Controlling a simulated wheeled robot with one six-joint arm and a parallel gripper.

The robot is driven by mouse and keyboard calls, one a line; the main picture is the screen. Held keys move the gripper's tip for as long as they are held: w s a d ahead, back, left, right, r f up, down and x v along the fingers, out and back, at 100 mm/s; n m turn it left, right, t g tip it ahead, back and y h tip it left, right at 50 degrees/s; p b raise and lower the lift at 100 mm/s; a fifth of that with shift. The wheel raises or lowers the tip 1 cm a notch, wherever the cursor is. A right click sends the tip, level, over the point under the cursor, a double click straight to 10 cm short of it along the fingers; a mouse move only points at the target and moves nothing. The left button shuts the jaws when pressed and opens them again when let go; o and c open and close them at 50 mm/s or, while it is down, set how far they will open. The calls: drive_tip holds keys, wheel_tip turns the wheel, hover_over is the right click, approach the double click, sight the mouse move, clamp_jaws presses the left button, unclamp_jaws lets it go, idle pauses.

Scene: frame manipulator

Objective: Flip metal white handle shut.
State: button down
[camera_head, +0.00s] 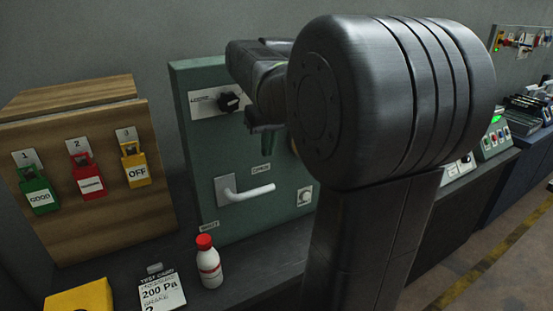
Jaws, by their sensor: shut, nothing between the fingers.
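The white metal handle (248,194) is a lever on a plate on the front of a green panel box (209,155). Its bar points right, roughly level and slightly raised at its free end. My arm comes in from the right, and its end is above the handle, in front of the panel. My gripper (264,145) seems to be the dark piece below the wrist, partly hidden by my arm. It appears shut and empty, just above the handle's free end and apart from it in the picture; the depth gap is unclear.
A black knob (230,102) is higher on the panel. A red-capped white bottle (209,262) stands in front of the panel, beside a printed card (161,291) and a yellow object (79,298). A wooden box (84,170) with coloured locks is left. My arm hides the panel's right side.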

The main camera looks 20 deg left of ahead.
sight(262, 189)
drive_tip(key=shift+w+a+r, duration=0.3)
drive_tip(key=shift+w+r, duration=0.1)
drive_tip(key=shift+r, duration=0.25)
drive_tip(key=f, duration=0.4)
drive_tip(key=w+a+f+p, duration=0.1)
drive_tip(key=f, duration=0.4)
drive_tip(key=a+f, duration=0.1)
drive_tip(key=f, duration=0.3)
drive_tip(key=shift+w+a+f+p, duration=0.1)
drive_tip(key=shift+w+f+p, duration=0.2)
drive_tip(key=shift+f+p, duration=0.1)
